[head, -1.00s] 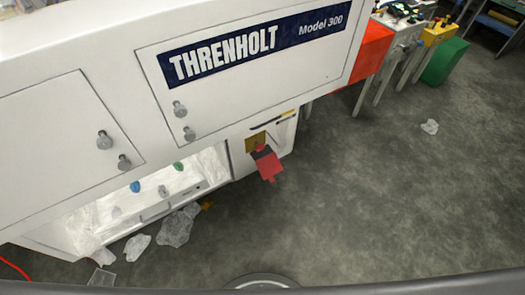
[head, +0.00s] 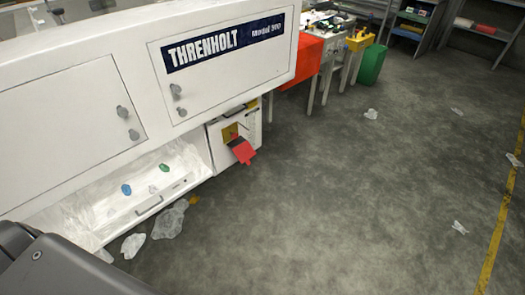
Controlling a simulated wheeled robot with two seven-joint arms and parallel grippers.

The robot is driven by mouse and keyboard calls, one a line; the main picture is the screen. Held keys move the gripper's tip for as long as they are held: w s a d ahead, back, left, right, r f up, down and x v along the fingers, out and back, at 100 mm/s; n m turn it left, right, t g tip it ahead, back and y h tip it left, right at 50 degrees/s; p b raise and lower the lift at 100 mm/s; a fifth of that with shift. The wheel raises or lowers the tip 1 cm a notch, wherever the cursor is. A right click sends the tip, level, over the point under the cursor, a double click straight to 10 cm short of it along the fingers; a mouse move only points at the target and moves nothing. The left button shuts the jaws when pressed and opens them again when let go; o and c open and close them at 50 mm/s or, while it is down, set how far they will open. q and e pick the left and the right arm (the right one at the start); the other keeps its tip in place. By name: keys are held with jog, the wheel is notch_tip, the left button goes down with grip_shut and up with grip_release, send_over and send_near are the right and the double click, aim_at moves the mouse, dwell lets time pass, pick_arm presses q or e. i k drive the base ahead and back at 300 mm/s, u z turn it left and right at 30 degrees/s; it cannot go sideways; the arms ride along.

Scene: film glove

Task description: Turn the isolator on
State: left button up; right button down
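A red handle (head: 242,151) sticks out from a yellow plate (head: 230,132) on the end panel (head: 219,150) of the white THRENHOLT machine (head: 90,85); it looks like the isolator switch. The handle tilts outward and down to the right. Neither gripper is in the head view. A dark grey part of my own arm or body fills the lower left corner, well apart from the handle.
Blue (head: 126,189) and green (head: 165,167) pieces sit in the machine's low open bay. Crumpled clear plastic (head: 170,220) lies on the floor before it. An orange-red unit (head: 300,60) and green bin (head: 371,64) stand behind. The grey floor at right is mostly clear.

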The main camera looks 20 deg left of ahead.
aim_at(235, 136)
jog(key=z, duration=0.45)
jog(key=i, duration=0.8)
jog(key=z, duration=0.4)
jog(key=i, duration=1.45)
jog(key=u, duration=0.15)
